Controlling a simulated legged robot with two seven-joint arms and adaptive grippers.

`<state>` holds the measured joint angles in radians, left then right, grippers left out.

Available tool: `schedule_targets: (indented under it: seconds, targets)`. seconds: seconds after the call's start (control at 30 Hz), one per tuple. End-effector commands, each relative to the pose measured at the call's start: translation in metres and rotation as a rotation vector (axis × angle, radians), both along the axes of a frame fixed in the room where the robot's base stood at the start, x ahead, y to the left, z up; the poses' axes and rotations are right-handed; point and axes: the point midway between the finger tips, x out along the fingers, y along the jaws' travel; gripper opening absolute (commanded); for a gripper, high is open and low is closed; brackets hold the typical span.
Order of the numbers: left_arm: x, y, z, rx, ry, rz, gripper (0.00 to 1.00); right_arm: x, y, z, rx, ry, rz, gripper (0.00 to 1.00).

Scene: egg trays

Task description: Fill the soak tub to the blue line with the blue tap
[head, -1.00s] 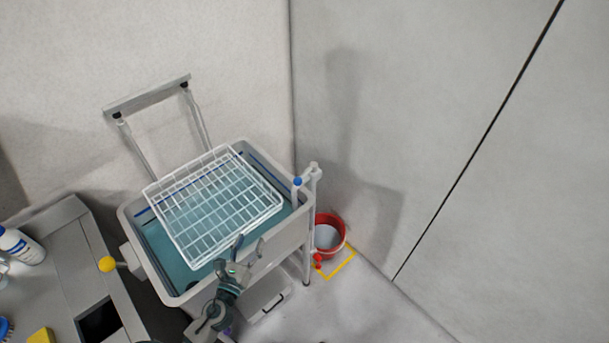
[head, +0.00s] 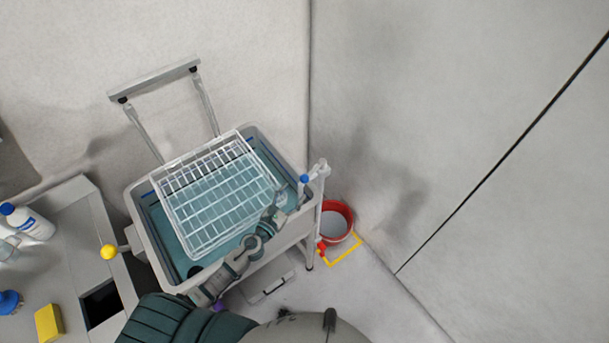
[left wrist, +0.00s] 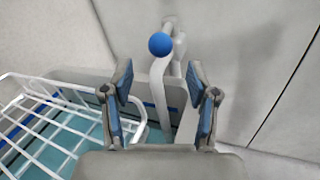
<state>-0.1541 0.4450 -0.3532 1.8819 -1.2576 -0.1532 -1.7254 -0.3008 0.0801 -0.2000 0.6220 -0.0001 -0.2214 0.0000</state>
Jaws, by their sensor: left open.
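The grey soak tub (head: 288,238) holds teal water, with a white wire rack (head: 215,195) across its top. The blue line (left wrist: 72,97) shows on the tub's inner wall, above the water in the left wrist view. The blue tap (head: 304,178) stands at the tub's right corner; its round blue knob (left wrist: 160,44) shows in the left wrist view. My left gripper (head: 282,200) is open and empty over the tub's right edge, close to the tap. In the left wrist view the knob is beyond the fingertips, roughly centred between them, apart from both. My right gripper is not in view.
A red bucket (head: 345,213) and a red tap (head: 321,246) are below at the right, by yellow floor tape (head: 346,256). A yellow knob (head: 108,252) sits at the tub's left. The counter at left holds a bottle (head: 32,224) and a yellow sponge (head: 48,323).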

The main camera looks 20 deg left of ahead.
Motion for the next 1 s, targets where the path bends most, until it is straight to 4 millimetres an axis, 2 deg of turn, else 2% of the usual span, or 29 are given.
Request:
schedule_targets:
  seconds: [0.1, 0.3, 0.5, 0.77, 1.0]
  targets:
    - [0.028, -0.008, 0.002, -0.002, -0.002, 0.000, 0.59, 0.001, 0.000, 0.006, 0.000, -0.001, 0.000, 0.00]
    - [0.059, -0.018, 0.000, -0.002, 0.000, 0.000, 0.59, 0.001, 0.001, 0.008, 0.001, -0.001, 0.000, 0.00]
    - [0.071, -0.022, -0.001, -0.002, 0.002, -0.001, 0.59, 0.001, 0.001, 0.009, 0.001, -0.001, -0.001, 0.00]
    - [0.071, -0.022, -0.001, -0.001, 0.001, -0.001, 0.59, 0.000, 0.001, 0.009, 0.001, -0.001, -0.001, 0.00]
    - [0.072, -0.022, -0.001, -0.001, 0.001, -0.001, 0.00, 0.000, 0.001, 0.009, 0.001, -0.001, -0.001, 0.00]
